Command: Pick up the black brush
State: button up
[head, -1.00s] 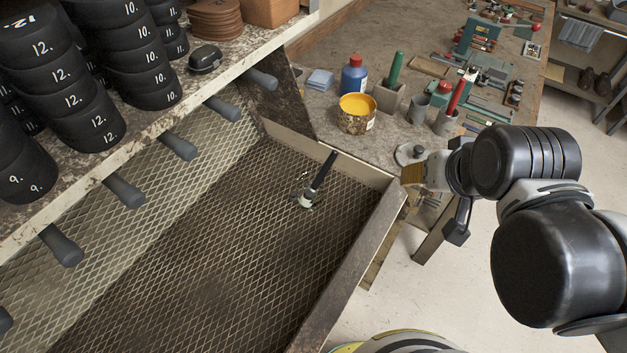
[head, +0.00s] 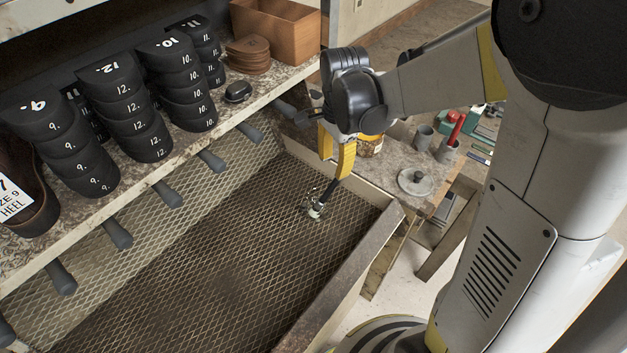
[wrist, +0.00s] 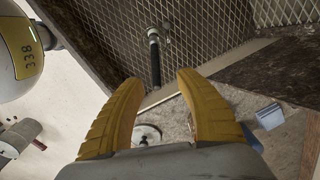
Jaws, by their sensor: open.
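The black brush (head: 318,204) stands or leans in the mesh-lined tray, with its dark handle up and a pale head down by the mesh. In the wrist view the brush (wrist: 155,62) lies just beyond the fingertips, handle end nearest. My gripper (head: 336,165) is above the tray near its far right corner, close to the handle's upper end.
The tray's right wall (head: 335,283) runs beside the brush. Grey pegs (head: 167,194) stick out along the left, below a shelf of stacked black heels (head: 141,134). A bench behind holds a round lidded disc (head: 415,181) and a grey cup (head: 423,138). The tray's near part is clear.

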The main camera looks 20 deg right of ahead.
aim_at(332, 184)
notch_tip(332, 184, down, 4)
jog(key=shift+r+b, duration=0.15)
jog(key=shift+b, duration=0.2)
jog(key=f, duration=0.1)
jog(key=f+b, duration=0.1)
jog(key=f, duration=0.2)
jog(key=shift+s+a+f+b, duration=0.15)
jog(key=shift+s+f+b, duration=0.05)
jog(key=shift+s+b, duration=0.1)
jog(key=shift+f, duration=0.4)
grip_shut()
